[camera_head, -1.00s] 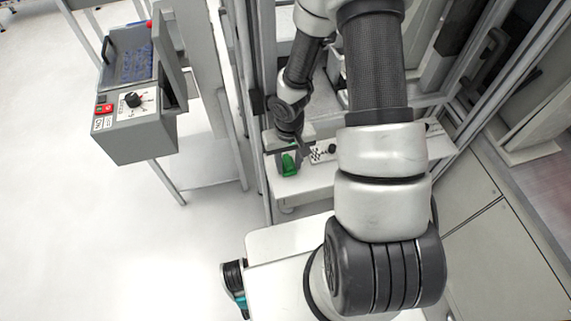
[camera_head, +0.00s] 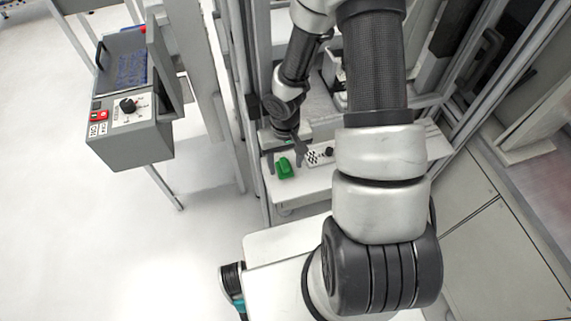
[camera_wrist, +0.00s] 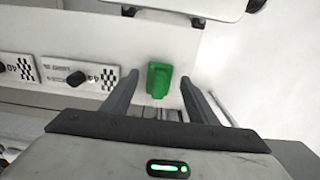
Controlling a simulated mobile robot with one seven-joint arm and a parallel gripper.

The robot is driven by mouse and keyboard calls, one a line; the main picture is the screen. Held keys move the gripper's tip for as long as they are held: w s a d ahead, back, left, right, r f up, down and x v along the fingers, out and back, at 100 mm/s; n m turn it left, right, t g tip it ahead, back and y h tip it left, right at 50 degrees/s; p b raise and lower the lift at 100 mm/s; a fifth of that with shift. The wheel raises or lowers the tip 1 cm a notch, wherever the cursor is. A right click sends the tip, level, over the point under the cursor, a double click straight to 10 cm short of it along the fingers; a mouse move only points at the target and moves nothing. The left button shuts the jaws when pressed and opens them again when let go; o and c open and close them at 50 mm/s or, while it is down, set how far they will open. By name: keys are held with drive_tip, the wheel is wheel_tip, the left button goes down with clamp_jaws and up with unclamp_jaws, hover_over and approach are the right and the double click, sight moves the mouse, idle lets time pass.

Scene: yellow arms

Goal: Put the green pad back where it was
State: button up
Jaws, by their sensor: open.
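The green pad (camera_head: 285,168) sits on the white shelf (camera_head: 300,198) near its left end. In the wrist view the green pad (camera_wrist: 159,80) lies between and just beyond the lines of my two fingers, with clear space on both sides of it. My gripper (camera_head: 284,155) is open and empty in the head view, just behind the pad. The open fingers also show in the wrist view (camera_wrist: 160,85). The pad's underside is hidden.
A plate with a checkered marker and a black knob (camera_wrist: 78,78) is beside the pad on the shelf. A grey control box (camera_head: 130,125) stands at the left. Metal frame posts (camera_head: 232,90) rise close to my arm. The floor at left is clear.

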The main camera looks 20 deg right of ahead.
wheel_tip(320, 180, up, 10)
drive_tip(key=p, duration=0.1)
drive_tip(key=shift+r+p, duration=0.15)
drive_tip(key=shift+p, duration=0.15)
idle(0.3)
wheel_tip(320, 180, up, 8)
drive_tip(key=t+h, duration=0.1)
hover_over(286, 166)
drive_tip(key=d, duration=0.2)
drive_tip(key=s+r+t+h, duration=0.1)
drive_tip(key=s+r+t, duration=0.25)
drive_tip(key=r, duration=1.15)
drive_tip(key=s+a+r+t+y, duration=0.1)
drive_tip(key=s+r, duration=0.5)
drive_tip(key=s, duration=0.1)
drive_tip(key=shift+s+a+r+y, duration=0.2)
drive_tip(key=shift+a+y, duration=0.2)
